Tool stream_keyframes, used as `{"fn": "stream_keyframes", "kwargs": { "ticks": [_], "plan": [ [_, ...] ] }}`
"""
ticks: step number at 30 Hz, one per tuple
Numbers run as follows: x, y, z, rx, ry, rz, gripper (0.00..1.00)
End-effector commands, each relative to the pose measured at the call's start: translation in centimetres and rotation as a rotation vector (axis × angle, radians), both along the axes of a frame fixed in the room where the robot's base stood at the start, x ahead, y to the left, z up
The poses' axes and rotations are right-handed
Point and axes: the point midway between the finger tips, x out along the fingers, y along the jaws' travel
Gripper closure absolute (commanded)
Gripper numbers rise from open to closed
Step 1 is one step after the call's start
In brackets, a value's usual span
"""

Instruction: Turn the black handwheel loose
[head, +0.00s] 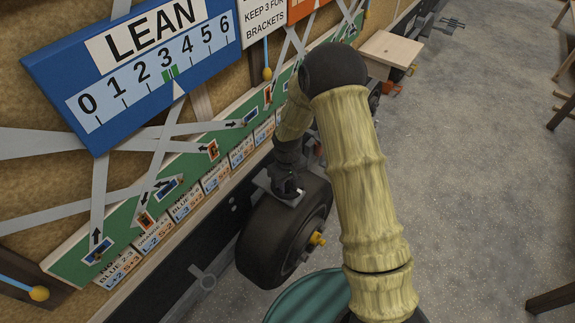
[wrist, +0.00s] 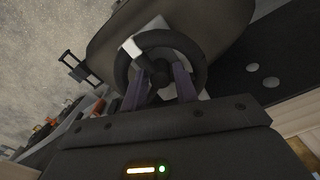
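The black handwheel (wrist: 119,66) fills the upper middle of the wrist view, a dark ring with a pale patch at its upper left. My gripper (wrist: 160,72) is right at it, its two purple fingers spread apart over the lower part of the ring. A dark round hub or knob shows between the fingers, with gaps beside it; whether either finger touches the wheel I cannot tell. In the head view my gripper (head: 286,188) is at the top of a black tyre (head: 268,243), and the handwheel is not clearly seen there.
A blue LEAN scale board (head: 150,100) and a green strip with arrows (head: 190,157) line the trailer wall at left. A teal round-topped object (head: 312,298) stands below the tyre. A wooden step (head: 391,48) is farther back.

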Motion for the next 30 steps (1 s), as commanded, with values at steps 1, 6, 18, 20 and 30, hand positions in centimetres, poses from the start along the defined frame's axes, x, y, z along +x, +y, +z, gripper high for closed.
{"fn": "stream_keyframes", "kwargs": {
  "ticks": [1, 6, 18, 20, 30],
  "plan": [
    [0.1, 0.0, 0.6, 0.001, -0.004, -0.001, 0.71],
    [0.1, 0.0, 3.2, 0.002, -0.006, -0.001, 0.71],
    [0.1, 0.0, 11.0, 0.002, -0.007, -0.001, 0.71],
    [0.1, 0.0, 12.2, 0.001, -0.008, 0.000, 0.71],
    [0.1, 0.0, 16.7, 0.002, -0.005, 0.000, 0.71]
  ]
}}
